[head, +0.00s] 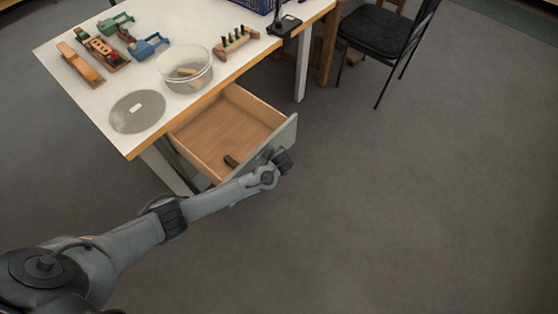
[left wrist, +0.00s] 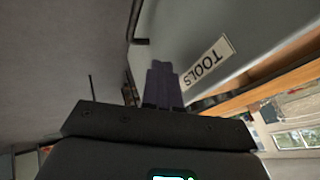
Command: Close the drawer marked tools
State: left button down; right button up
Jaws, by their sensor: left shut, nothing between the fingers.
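The drawer (head: 232,128) hangs pulled out beneath the white-topped table in the head view. Its wooden inside is visible, with a small dark object (head: 231,161) lying near its front. In the left wrist view the grey drawer front (left wrist: 185,35) carries a white label reading TOOLS (left wrist: 208,62). My left gripper (head: 284,160) is at the outer face of the drawer front, near its right end. Its fingers (left wrist: 162,82) are shut and empty, close to the front beside the label; I cannot tell whether they touch it. My right gripper is not in view.
A black chair (head: 383,33) stands at the upper right. The floor (head: 420,200) right of the drawer is clear.

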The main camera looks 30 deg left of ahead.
pick_arm(q)
jog(key=shift+a, duration=1)
jog(key=shift+a, duration=0.15)
jog(key=w+a+b, duration=0.1)
jog(key=a+b, duration=0.3)
jog(key=a, duration=1.2)
jog(key=w+a+b, duration=0.2)
jog(key=a+b, duration=0.1)
jog(key=a, duration=1.3)
jog(key=shift+w+b, duration=0.25)
jog(key=shift+b, duration=0.1)
